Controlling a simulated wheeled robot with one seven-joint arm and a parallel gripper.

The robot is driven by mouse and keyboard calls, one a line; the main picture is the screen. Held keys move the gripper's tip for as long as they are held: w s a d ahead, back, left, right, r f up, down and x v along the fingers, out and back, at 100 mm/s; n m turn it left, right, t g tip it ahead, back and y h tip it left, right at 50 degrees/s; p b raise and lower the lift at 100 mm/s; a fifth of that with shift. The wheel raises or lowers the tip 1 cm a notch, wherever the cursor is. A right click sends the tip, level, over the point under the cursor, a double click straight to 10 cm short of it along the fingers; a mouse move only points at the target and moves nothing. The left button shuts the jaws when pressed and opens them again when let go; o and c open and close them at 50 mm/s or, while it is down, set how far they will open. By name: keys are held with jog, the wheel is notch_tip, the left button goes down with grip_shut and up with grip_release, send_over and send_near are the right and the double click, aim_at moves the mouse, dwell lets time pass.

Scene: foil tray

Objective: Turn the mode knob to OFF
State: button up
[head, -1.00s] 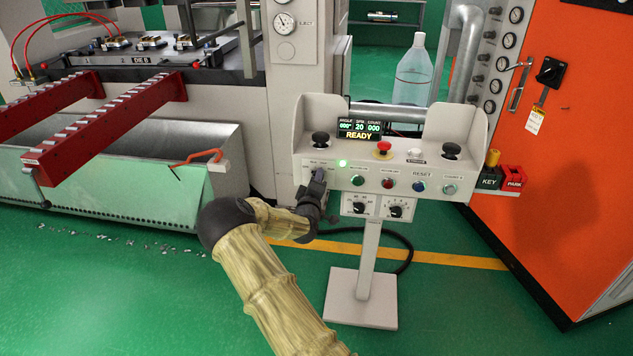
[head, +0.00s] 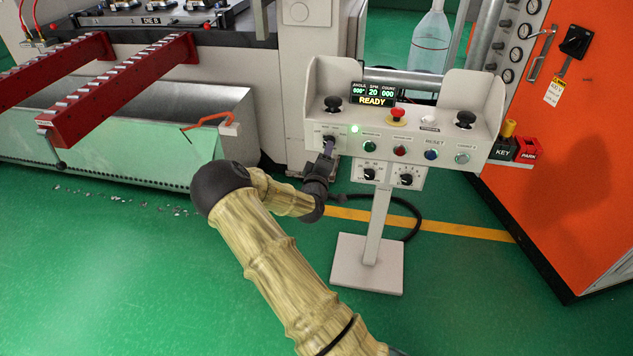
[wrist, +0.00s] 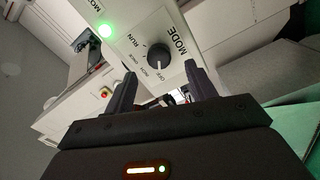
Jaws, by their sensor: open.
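The mode knob (wrist: 159,55) is a dark round knob on a white panel, in the upper middle of the wrist view. My gripper (wrist: 162,84) is open and empty, with one finger on each side of the knob in the picture. Contact does not show.
The console (head: 480,100) carries several buttons, a red emergency stop (head: 397,113), a READY display (head: 373,94) and two lower dials (head: 390,175). It stands on a post. A red rail (head: 120,90) and an orange cabinet (head: 570,170) flank it. A green light (wrist: 104,30) glows near the knob.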

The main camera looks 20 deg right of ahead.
jog(key=v, duration=1.2)
jog(key=shift+p, duration=0.3)
jog(key=shift+f, duration=0.1)
